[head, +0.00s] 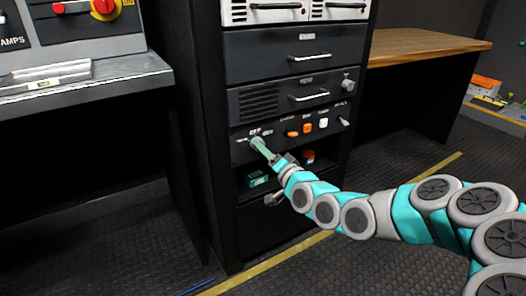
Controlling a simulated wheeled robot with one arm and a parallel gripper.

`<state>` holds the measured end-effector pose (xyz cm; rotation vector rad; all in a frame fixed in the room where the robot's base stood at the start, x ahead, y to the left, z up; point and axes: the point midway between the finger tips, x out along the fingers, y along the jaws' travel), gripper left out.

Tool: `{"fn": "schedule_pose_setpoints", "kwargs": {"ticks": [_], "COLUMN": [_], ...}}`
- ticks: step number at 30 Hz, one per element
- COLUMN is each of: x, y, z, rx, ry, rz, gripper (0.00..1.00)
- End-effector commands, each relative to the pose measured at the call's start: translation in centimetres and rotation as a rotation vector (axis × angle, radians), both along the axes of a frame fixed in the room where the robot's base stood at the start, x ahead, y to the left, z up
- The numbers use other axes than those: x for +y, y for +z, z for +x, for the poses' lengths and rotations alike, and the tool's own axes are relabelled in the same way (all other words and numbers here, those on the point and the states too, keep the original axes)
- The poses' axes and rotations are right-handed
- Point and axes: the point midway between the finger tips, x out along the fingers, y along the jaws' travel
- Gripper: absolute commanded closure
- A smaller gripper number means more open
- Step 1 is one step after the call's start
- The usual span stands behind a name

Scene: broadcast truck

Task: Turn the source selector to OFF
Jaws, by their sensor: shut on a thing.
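The source selector (255,142) is a small knob at the left of a dark rack panel (240,151), low in the rack. My arm comes in from the right.
The same panel carries orange buttons (307,128), a white button (323,123) and a toggle (343,121) to the right. An open bay below holds a green box (258,180). A grey console (85,85) stands left, a wooden desk (425,43) right.

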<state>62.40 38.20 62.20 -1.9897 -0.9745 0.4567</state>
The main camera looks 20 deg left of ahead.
Motion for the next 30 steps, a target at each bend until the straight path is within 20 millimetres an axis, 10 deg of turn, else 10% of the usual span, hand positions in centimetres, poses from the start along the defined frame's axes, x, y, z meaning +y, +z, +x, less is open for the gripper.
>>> {"fn": "schedule_pose_setpoints", "kwargs": {"ticks": [15, 16, 24, 30], "x": [-0.14, -0.14, -0.07, -0.05], "y": [0.18, 0.17, 0.08, 0.04], "z": [0.16, 0.16, 0.08, 0.04], "rx": [0.011, 0.012, 0.013, 0.013], "ry": [-0.004, -0.004, -0.002, -0.001], "rz": [0.015, 0.014, 0.013, 0.012], "gripper": [1.0, 0.51, 0.23, 0.23]}}
